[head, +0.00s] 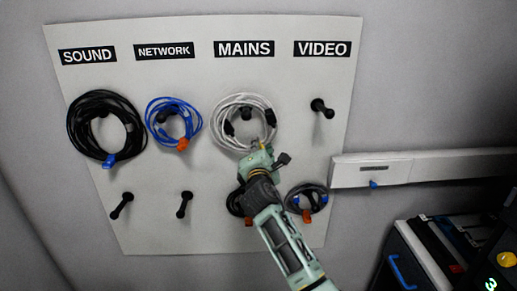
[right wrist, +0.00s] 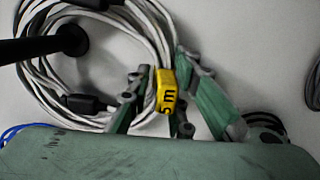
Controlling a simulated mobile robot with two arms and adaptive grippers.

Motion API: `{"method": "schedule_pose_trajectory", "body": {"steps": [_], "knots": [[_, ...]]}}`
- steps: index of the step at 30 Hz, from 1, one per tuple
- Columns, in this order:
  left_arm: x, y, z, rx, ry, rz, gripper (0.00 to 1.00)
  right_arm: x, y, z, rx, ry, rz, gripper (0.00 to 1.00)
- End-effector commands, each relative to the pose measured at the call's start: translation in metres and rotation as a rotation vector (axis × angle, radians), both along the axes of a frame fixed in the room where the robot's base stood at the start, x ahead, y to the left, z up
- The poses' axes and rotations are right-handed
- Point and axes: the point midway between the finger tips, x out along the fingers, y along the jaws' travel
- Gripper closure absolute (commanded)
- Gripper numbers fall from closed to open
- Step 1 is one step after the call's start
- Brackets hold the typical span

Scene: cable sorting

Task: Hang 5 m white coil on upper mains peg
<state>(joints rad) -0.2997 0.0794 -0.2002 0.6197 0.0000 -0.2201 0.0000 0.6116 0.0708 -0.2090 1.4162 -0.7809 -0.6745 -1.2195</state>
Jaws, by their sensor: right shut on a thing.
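The white coil (head: 217,122) is at the upper mains peg (head: 246,114), under the MAINS label (head: 244,48). In the right wrist view the black peg (right wrist: 40,48) passes through the loop of the white coil (right wrist: 150,30), and its base shows inside the ring. Whether the coil's weight rests on the peg I cannot tell. My right gripper (head: 262,153) is at the coil's lower right edge. In the right wrist view its fingers (right wrist: 160,100) are shut on the coil at the yellow "5 m" tag (right wrist: 166,90). My left gripper is not in view.
A black coil (head: 73,125) and a blue coil (head: 151,115) hang to the left. The upper video peg (head: 322,108) and two lower left pegs are bare. Dark coils, one of them at lower video (head: 307,192), hang low, partly behind my arm. A crate (head: 405,262) stands lower right.

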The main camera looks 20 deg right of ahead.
Motion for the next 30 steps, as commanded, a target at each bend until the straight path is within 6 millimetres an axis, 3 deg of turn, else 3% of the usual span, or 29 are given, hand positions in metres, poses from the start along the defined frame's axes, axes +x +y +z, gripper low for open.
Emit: {"method": "schedule_pose_trajectory", "body": {"steps": [8, 9, 16, 26, 30], "knots": [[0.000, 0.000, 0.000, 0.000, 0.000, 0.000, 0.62, 0.000, 0.000, 0.000, -0.001, 0.001, 0.001, 1.00], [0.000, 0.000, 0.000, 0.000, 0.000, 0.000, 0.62, 0.000, 0.000, -0.001, -0.001, 0.001, 0.001, 0.79], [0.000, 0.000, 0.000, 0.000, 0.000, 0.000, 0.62, 0.000, 0.000, -0.001, -0.001, 0.002, 0.000, 0.59], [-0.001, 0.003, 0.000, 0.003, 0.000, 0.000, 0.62, -0.002, 0.000, -0.003, 0.000, 0.006, -0.001, 0.59], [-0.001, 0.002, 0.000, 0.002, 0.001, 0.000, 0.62, -0.013, 0.004, -0.003, 0.000, 0.005, 0.000, 0.59]]}}
